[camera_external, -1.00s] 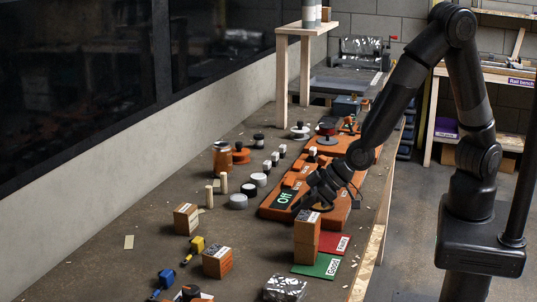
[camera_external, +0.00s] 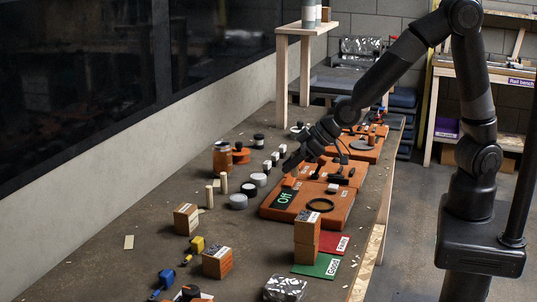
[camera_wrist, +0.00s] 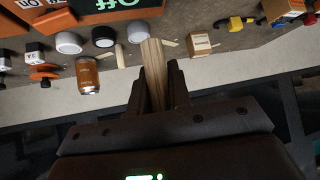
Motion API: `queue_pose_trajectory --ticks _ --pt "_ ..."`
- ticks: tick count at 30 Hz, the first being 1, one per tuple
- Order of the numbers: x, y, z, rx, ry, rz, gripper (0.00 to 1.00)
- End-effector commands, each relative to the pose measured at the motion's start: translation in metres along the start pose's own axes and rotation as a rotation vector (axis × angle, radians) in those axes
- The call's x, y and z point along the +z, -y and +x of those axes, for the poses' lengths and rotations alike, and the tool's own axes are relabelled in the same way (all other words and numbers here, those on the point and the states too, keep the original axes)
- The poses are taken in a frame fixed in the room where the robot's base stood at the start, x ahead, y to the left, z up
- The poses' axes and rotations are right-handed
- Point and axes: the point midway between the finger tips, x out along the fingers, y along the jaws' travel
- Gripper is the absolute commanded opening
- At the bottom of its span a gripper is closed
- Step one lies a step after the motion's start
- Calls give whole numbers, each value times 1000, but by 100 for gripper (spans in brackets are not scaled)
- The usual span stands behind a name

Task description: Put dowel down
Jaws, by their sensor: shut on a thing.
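My gripper (camera_wrist: 157,90) is shut on a pale wooden dowel (camera_wrist: 153,60), which sticks out beyond the fingertips in the wrist view. In the external view my gripper (camera_external: 290,164) is above the bench, just beyond the orange board with the "Off" display; the held dowel cannot be made out there. Two other pale dowels, one nearer (camera_external: 209,196) and one farther (camera_external: 224,183), stand upright on the bench to the left of the grey discs. One standing dowel also shows in the wrist view (camera_wrist: 119,56), left of the held one.
The orange board (camera_external: 274,213) carries a black ring (camera_external: 320,205). Discs (camera_external: 238,202), an orange-brown jar (camera_external: 222,159) and wooden blocks (camera_external: 186,219) stand along the bench. Green (camera_external: 318,266) and red (camera_external: 334,243) mats lie at front right. Bare bench lies left of the dowels.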

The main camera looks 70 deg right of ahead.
Motion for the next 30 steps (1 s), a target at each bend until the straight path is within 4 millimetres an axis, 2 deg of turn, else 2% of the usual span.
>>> queue_pose_trajectory --ticks 3,9,18,24,30 --pt "-40 -1 25 3 -3 9 0" --pt "-102 -3 63 9 -4 19 0" --pt "-177 -8 109 26 -2 22 0" --pt "-203 -8 126 34 0 19 0" --pt "-209 0 138 36 2 16 0"
